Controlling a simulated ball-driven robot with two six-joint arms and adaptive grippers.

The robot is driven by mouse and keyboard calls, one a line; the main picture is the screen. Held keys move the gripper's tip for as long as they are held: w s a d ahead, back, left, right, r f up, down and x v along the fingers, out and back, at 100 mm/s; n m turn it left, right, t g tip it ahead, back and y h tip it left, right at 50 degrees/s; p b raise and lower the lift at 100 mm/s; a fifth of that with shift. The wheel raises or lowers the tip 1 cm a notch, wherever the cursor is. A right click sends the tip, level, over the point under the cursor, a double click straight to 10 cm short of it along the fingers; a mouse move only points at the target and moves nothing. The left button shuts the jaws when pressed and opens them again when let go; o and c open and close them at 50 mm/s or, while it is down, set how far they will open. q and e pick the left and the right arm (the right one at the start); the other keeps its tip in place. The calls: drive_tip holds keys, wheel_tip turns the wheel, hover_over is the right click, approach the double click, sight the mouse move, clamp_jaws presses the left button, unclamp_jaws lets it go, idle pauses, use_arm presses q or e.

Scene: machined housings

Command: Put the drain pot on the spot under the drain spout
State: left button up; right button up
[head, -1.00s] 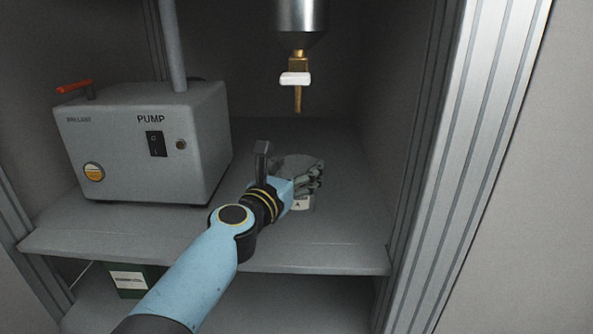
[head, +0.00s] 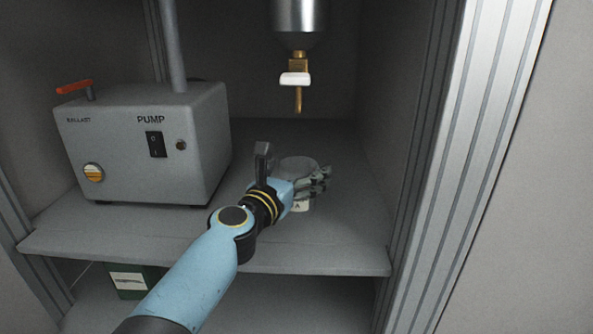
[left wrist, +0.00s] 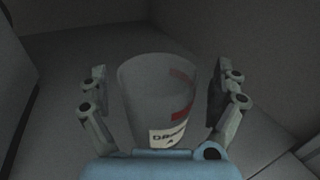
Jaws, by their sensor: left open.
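The drain pot (head: 299,168) is a grey, see-through cup standing upright on the cabinet shelf, below and roughly in line with the brass drain spout (head: 298,98). In the left wrist view the pot (left wrist: 155,90) bears a label reading "DRAIN" and "A" and red marks. My left gripper (head: 312,184) is at the pot's near side and partly hides it in the head view. Its fingers are open, one on each side of the pot, with gaps visible. The spot under the spout cannot be made out. My right gripper is not in view.
A grey pump box (head: 145,150) with a red-handled valve (head: 75,87) stands on the shelf at left. A metal vessel (head: 300,18) hangs above the spout. The cabinet's right frame post (head: 440,170) bounds the space. A green box (head: 132,281) sits on the lower shelf.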

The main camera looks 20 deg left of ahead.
sight(291, 177)
use_arm(q)
drive_tip(key=shift+s+r, duration=0.1)
drive_tip(key=shift+s, duration=0.1)
drive_tip(key=s, duration=0.4)
drive_tip(key=shift+a, duration=0.25)
drive_tip(key=shift+s+a+f, duration=0.15)
drive_tip(key=shift+s+f, duration=0.05)
drive_tip(key=shift+s, duration=0.9)
drive_tip(key=s+a+r+m+t+y+b, duration=0.1)
drive_tip(key=s+a+r+m+y, duration=0.2)
drive_tip(key=s+a+m, duration=0.3)
drive_tip(key=s+a+r+m+t+y+b, duration=0.1)
drive_tip(key=s+a+r+m+y, duration=0.25)
drive_tip(key=s+m, duration=0.45)
drive_tip(key=s+d+r+m+t+h, duration=0.3)
drive_tip(key=s+d+r+m+h, duration=0.1)
drive_tip(key=m, duration=0.9)
drive_tip(key=s+d+r+m+t+h, duration=0.2)
drive_tip(key=s+d+r+m+h, duration=0.2)
drive_tip(key=m, duration=0.9)
wheel_tip(291, 177, up, 5)
drive_tip(key=s+h, duration=0.3)
drive_tip(key=shift+r+t, duration=0.2)
drive_tip(key=shift+t, duration=0.2)
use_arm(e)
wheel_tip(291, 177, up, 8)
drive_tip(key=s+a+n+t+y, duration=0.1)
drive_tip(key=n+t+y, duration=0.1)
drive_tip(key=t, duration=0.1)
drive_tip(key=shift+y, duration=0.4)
